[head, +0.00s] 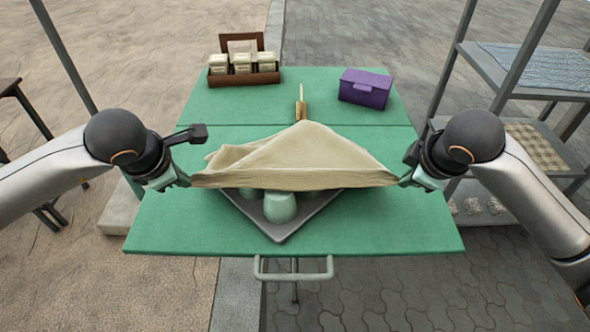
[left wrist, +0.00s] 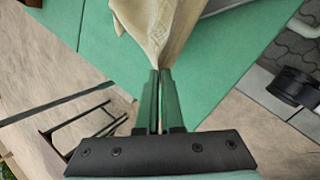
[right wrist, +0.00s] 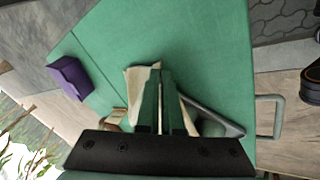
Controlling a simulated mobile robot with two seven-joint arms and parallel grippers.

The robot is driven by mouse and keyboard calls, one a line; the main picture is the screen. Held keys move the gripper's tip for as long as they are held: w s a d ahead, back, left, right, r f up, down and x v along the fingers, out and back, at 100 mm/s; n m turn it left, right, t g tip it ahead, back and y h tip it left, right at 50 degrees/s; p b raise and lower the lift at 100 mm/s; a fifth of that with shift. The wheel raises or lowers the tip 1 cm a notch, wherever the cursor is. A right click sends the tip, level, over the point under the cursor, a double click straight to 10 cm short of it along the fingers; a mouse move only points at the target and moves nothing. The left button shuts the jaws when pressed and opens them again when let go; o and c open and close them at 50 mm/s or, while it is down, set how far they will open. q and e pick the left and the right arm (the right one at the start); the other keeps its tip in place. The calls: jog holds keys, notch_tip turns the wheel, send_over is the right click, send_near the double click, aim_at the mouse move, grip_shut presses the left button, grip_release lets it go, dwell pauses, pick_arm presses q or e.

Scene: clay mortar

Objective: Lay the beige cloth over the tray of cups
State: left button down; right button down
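The beige cloth (head: 300,160) is stretched between my two grippers and drapes over the rear part of the grey tray (head: 277,232). Pale green cups (head: 280,207) show under its front edge; other cups may be hidden beneath it. My left gripper (head: 187,182) is shut on the cloth's left corner; the left wrist view shows the cloth (left wrist: 155,30) running into its closed fingers (left wrist: 158,75). My right gripper (head: 402,181) is at the cloth's right corner. In the right wrist view its fingers (right wrist: 160,75) are nearly together with cloth (right wrist: 138,82) between and behind them.
The green table (head: 390,228) has a brown box of packets (head: 243,68) at the back left, a purple box (head: 365,88) at the back right and a wooden-handled item (head: 301,103) behind the cloth. A shelf rack (head: 525,60) stands right. The table's front corners are clear.

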pick_arm(q)
jog(key=shift+s+a+f, duration=0.15)
jog(key=shift+s+f, duration=0.05)
jog(key=shift+f, duration=0.1)
pick_arm(e)
jog(key=shift+s+d+f, duration=0.15)
jog(key=shift+s+f, duration=0.05)
pick_arm(q)
jog(key=c, duration=0.7)
grip_release()
jog(key=shift+r, duration=0.1)
pick_arm(e)
jog(key=c, duration=0.7)
grip_release()
pick_arm(q)
jog(key=v, duration=0.7)
jog(key=s+v, duration=0.1)
jog(key=v, duration=0.2)
jog(key=shift+s, duration=0.2)
pick_arm(e)
jog(key=v, duration=0.7)
jog(key=s+v, duration=0.1)
jog(key=v, duration=0.2)
jog(key=shift+s+r, duration=0.1)
jog(key=shift+s, duration=0.1)
